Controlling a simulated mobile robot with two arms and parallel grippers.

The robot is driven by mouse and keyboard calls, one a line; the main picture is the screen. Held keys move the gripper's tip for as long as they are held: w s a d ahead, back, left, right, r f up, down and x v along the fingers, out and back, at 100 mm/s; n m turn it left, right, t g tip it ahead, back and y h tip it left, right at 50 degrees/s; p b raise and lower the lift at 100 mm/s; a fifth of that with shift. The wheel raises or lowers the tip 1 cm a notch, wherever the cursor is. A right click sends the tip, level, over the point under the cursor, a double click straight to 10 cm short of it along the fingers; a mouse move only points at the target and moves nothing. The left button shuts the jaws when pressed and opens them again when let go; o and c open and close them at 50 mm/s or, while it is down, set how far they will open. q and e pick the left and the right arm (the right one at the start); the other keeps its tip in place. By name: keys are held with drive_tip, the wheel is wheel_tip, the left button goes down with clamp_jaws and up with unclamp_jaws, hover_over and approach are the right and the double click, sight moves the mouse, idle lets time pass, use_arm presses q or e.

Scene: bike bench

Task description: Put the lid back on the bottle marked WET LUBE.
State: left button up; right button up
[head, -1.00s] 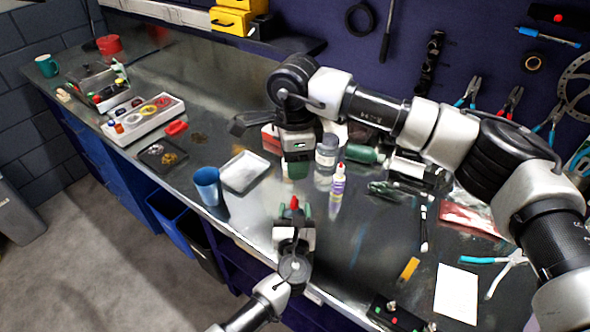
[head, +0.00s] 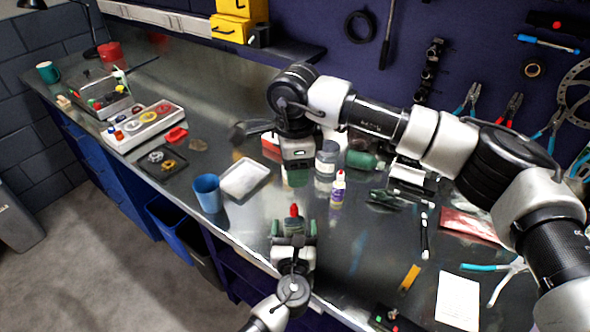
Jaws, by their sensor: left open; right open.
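My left gripper (head: 294,228) is low in the middle of the head view, with its fingers apart. A small red piece (head: 294,210) shows just beyond and between its fingertips; I cannot tell whether it is a loose lid or the top of a bottle. A small white bottle (head: 338,190) with a purple and yellow label and a red tip stands upright to the right. A grey bottle (head: 326,160) stands behind it. No label is readable, so I cannot tell which is WET LUBE. My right gripper (head: 296,178) points down left of the grey bottle, open.
A blue cup (head: 207,194) and a white tray (head: 231,190) stand left of my grippers. A green bottle (head: 361,160) lies behind right. The bench front edge is close to my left gripper.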

use_arm(q)
drive_tip(key=s+b, duration=0.1)
drive_tip(key=s, duration=0.7)
drive_tip(key=shift+a, duration=0.1)
use_arm(e)
drive_tip(key=shift+f, duration=0.65)
drive_tip(key=shift+s, duration=0.1)
